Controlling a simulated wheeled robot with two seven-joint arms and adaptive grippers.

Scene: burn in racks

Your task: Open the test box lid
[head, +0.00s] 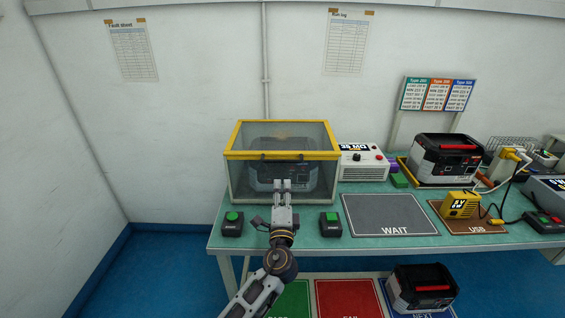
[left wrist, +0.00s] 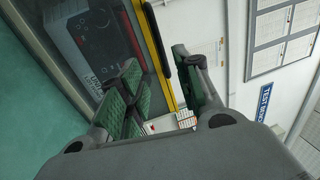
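The test box (head: 236,180) stands on the left end of the green bench, with clear walls and a yellow-framed lid (head: 237,138). The lid appears closed. A dark boxy unit shows through the walls. My left gripper (head: 282,184) is in front of the box's front wall, below the lid's front edge. In the left wrist view its fingers (left wrist: 156,62) are apart with nothing held. A black bar, seemingly the lid handle (left wrist: 157,38), lies along the yellow edge just beyond the gap between the fingertips. My right gripper is not in view.
Green-button boxes stand left (head: 232,226) and right (head: 330,226) of my left arm. A white instrument (head: 362,160) stands just right of the test box. The grey WAIT mat (head: 390,213) is bare. Another dark unit (head: 440,160) stands farther right.

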